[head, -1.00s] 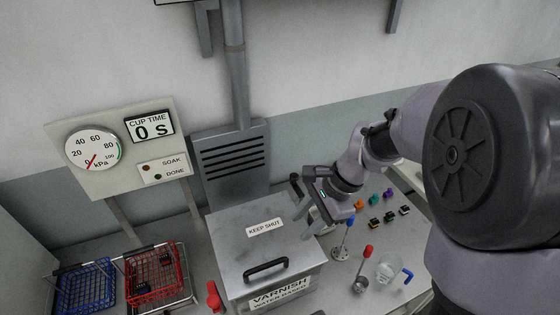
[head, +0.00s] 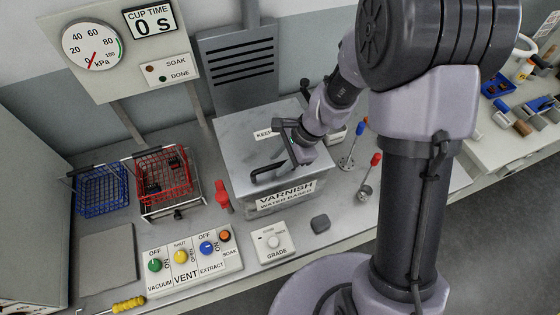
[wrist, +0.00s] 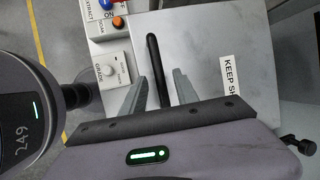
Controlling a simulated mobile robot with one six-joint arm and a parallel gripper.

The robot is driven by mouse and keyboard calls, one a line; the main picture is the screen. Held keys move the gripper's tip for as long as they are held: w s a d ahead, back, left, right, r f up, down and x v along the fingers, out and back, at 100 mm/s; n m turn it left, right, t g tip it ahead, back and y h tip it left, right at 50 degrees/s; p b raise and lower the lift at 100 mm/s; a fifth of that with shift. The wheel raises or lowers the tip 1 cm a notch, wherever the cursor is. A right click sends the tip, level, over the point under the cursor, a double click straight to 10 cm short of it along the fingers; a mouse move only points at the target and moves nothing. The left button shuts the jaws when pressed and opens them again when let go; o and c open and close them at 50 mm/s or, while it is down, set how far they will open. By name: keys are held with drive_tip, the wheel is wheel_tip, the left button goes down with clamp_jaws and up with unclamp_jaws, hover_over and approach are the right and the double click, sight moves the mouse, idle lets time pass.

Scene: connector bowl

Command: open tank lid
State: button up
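The tank (head: 285,195) is a grey metal box marked "VARNISH WATER BASED". Its flat lid (head: 235,140) lies shut on top, with a "KEEP SHUT" label partly hidden by my gripper. A black bar handle (head: 262,174) sits near the lid's front edge. My gripper (head: 282,150) is over the lid, at the handle's right end. In the wrist view the fingers of my gripper (wrist: 159,76) are apart, with the handle (wrist: 153,52) running between them. I cannot tell whether they touch it or how far above the lid they are.
A red basket (head: 165,178) and blue basket (head: 102,190) stand left of the tank. A red clamp-like part (head: 222,194) is beside its left side. A switch panel (head: 192,262) and grade dial (head: 273,243) lie in front. Blue- and red-topped tools (head: 362,128) stand to the right.

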clamp_jaws()
idle(1.4)
